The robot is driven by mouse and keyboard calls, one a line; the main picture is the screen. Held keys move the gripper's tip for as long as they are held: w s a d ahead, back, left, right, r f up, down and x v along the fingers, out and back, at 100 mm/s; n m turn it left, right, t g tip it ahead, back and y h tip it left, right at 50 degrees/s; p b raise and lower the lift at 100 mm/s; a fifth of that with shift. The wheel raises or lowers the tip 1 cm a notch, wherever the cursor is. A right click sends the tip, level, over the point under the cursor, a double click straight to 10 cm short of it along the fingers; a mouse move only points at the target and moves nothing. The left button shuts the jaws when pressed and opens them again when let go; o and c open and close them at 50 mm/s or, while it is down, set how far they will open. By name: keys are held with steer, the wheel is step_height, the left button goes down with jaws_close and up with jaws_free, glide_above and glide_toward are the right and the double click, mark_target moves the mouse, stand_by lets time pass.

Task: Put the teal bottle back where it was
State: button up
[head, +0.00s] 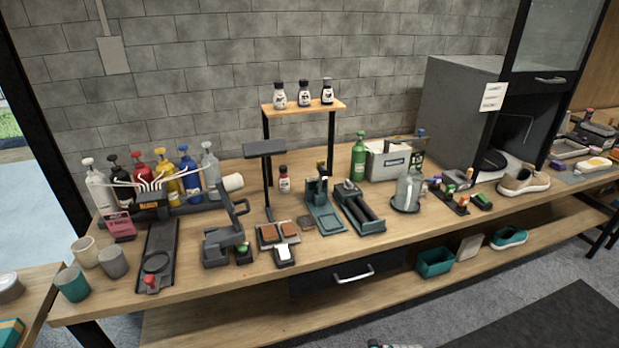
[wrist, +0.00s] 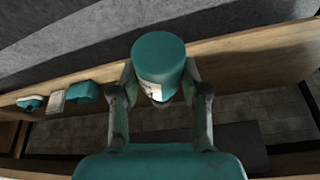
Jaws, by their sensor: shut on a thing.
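My gripper (wrist: 160,100) is shut on a teal bottle (wrist: 160,55) in the wrist view. One finger stands on each side of it. Its round teal end faces the camera, with a small pale patch below; the rest of it is hidden. The held bottle does not show clearly in the head view. Only a small grey part, probably of my arm, shows at the bottom edge there.
The wooden workbench (head: 330,262) holds bottles, brushes and trays. A small raised shelf (head: 290,108) carries three bottles. A teal bin (head: 435,262) and a teal shoe (head: 509,238) sit on the lower shelf. A teal cup (head: 72,284) stands at the left.

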steer(key=s+f, duration=0.2)
steer(key=f, duration=0.1)
steer(key=shift+s+f, duration=0.2)
steer(key=shift+s, duration=0.1)
